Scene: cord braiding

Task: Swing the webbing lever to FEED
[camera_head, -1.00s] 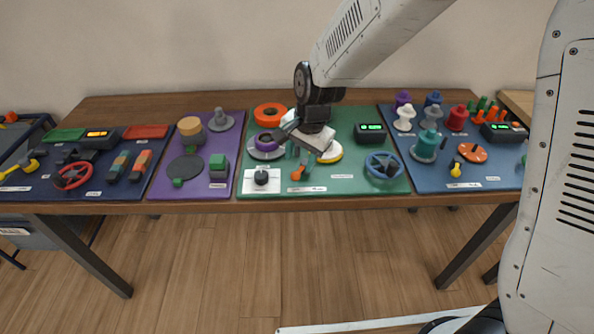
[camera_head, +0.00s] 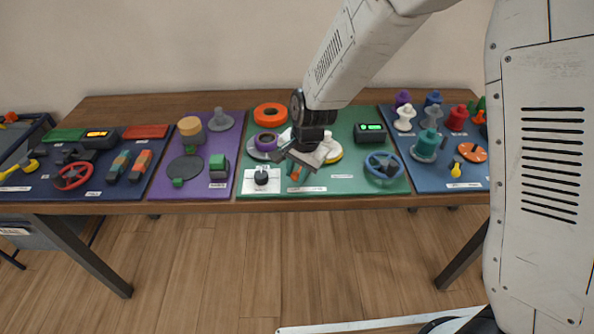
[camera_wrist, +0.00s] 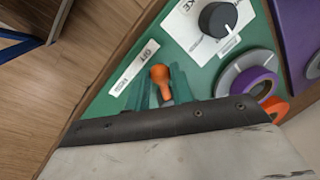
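An orange-knobbed lever (camera_head: 295,172) stands near the front of the green mat (camera_head: 345,188); I take it for the webbing lever. In the wrist view its orange knob (camera_wrist: 160,74) shows just beyond the dark edge of my gripper, between teal upright pieces. A white label (camera_wrist: 134,68) lies beside it; its words are too small to read surely. My gripper (camera_head: 300,157) is just above and behind the lever and hides part of it in the head view. I cannot tell whether it touches the lever or how far its fingers are apart.
A white plate with a black dial (camera_head: 261,178) is left of the lever. A purple ring (camera_head: 265,142) and an orange ring (camera_head: 271,114) stand behind it. A blue handwheel (camera_head: 383,166) and a green-lit display box (camera_head: 370,132) are to the right.

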